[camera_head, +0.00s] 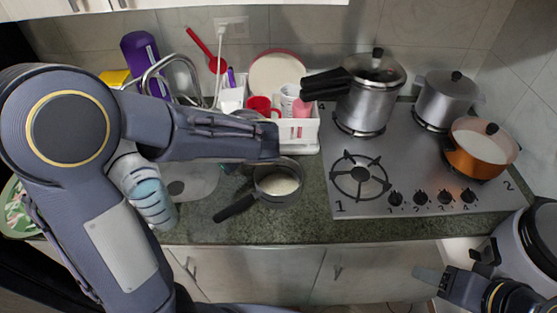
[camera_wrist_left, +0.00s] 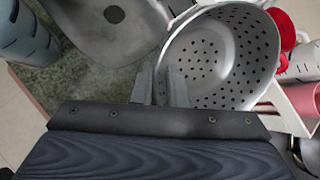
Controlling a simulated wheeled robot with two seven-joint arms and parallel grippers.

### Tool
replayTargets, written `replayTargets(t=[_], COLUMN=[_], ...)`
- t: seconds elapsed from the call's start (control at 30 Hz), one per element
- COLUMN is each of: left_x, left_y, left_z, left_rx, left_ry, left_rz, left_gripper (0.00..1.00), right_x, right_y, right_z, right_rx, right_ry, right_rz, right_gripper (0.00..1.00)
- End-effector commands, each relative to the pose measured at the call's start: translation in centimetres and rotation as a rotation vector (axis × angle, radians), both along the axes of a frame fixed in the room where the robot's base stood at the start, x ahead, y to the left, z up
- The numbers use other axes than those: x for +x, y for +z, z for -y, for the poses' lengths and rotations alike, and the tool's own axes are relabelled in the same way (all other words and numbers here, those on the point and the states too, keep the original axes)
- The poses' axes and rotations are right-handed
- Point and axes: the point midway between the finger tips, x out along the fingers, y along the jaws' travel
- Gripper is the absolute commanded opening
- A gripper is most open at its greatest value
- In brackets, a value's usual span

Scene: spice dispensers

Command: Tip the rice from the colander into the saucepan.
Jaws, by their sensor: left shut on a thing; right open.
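The metal colander (camera_wrist_left: 230,55) fills the upper right of the left wrist view. Its perforated inside faces the camera, and I see no rice on the part that shows. My left gripper (camera_wrist_left: 165,85) is shut on its near rim. In the head view my left arm hides most of the colander. The saucepan (camera_head: 277,198) stands on the counter just in front of my left forearm's end, its black handle toward the lower left. Pale white contents that look like rice (camera_head: 278,184) lie in it. My right gripper (camera_head: 428,277) is open and empty, low at the right.
The sink (camera_head: 195,185) is left of the saucepan. The hob (camera_head: 400,180) at the right carries a pressure cooker (camera_head: 367,95), a lidded steel pot (camera_head: 447,95) and an orange pan (camera_head: 480,150). A white rack (camera_head: 300,132) with cups stands behind. The front left burner is bare.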

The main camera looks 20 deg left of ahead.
Motion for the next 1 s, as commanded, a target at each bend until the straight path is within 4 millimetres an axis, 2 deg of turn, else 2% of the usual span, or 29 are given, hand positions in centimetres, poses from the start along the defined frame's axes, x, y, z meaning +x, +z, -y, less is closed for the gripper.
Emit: replayTargets(t=[0.03,0.37,0.43,0.57,0.87,1.0], left_x=[0.1,0.8,1.0,1.5,2.4,2.6], left_y=[1.4,4.4,3.8,4.1,6.1,6.1], left_z=[-0.2,-1.8,-2.5,-3.5,-5.5,-6.2], left_rx=[-0.011,-0.122,-0.166,-0.250,-0.420,-0.492], left_ry=[0.002,0.002,0.009,0.009,0.009,0.008], left_rz=[-0.004,-0.047,-0.062,-0.096,-0.165,-0.200], left_gripper=[0.00,0.00,0.00,0.00,0.00,0.00], right_x=[0.0,0.0,0.0,0.0,0.0,0.0], right_y=[1.5,6.1,5.4,5.3,5.3,5.3], right_z=[0.0,0.0,0.0,0.0,0.0,0.0], right_rx=[0.000,0.000,0.000,0.000,0.000,0.000], right_ry=[0.000,0.000,0.000,0.000,0.000,0.000], right_rz=[0.000,0.000,0.001,0.000,0.000,0.000], right_gripper=[0.55,0.55,0.55,0.55,0.55,0.55])
